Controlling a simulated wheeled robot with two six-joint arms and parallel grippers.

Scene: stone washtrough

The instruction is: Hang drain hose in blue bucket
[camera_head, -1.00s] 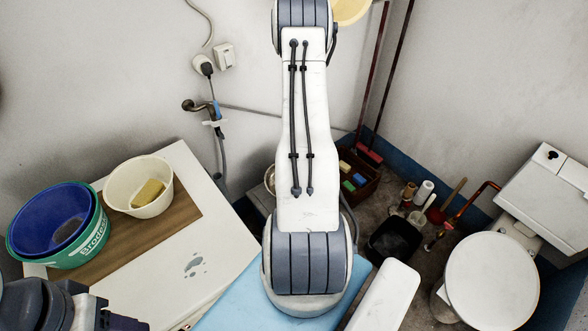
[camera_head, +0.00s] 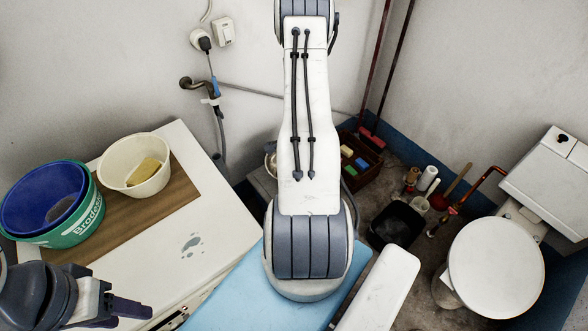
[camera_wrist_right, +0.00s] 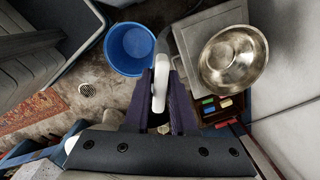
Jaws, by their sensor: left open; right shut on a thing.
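The blue bucket (camera_wrist_right: 129,49) stands on the floor in the right wrist view, its mouth facing up. The drain hose (camera_wrist_right: 160,85), with a pale curved end piece, is held between the dark fingers of my right gripper (camera_wrist_right: 161,100), which is shut on it. The hose lies just right of the bucket's rim in the picture; I cannot tell whether they touch. In the head view my own right arm covers this area, and the right gripper is hidden. My left gripper (camera_head: 122,309) is open and empty at the bottom left, in front of the white cabinet top.
A white worktop (camera_head: 160,245) carries a green tub (camera_head: 85,228) with a blue basin (camera_head: 45,195) inside and a cream bowl (camera_head: 135,164) with a sponge. A metal bowl (camera_wrist_right: 233,60) sits right of the hose. A toilet (camera_head: 495,265) and black bin (camera_head: 397,224) stand right.

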